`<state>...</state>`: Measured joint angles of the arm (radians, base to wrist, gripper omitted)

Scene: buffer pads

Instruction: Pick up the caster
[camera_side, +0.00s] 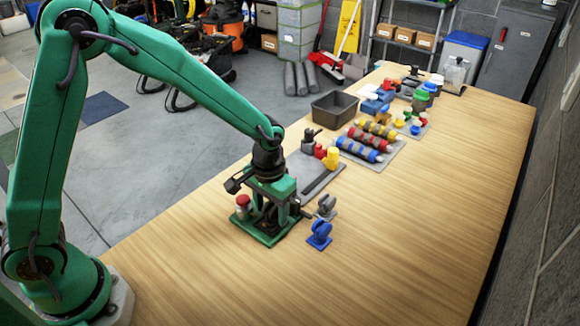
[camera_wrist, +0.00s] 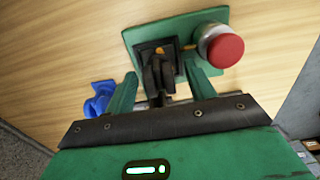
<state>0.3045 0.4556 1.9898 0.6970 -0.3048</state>
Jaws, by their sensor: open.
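My gripper (camera_side: 268,212) is low over a green plate (camera_side: 266,239) on the table. In the wrist view the gripper (camera_wrist: 160,70) is open, one finger on each side of a dark, caster-like piece (camera_wrist: 158,78). That piece stands on a black square pad on the green plate (camera_wrist: 136,36). Contact with the fingers cannot be told. A blue caster (camera_side: 319,235) stands on the table right of the plate and shows at left in the wrist view (camera_wrist: 98,100). A grey caster (camera_side: 326,208) stands just behind the blue one.
A red-topped button (camera_side: 242,203) rises from the green plate's left side, close to my gripper; it also shows in the wrist view (camera_wrist: 225,50). Behind are a grey bin (camera_side: 334,109) and a tray of coloured cylinders (camera_side: 385,160). The table's front right is clear.

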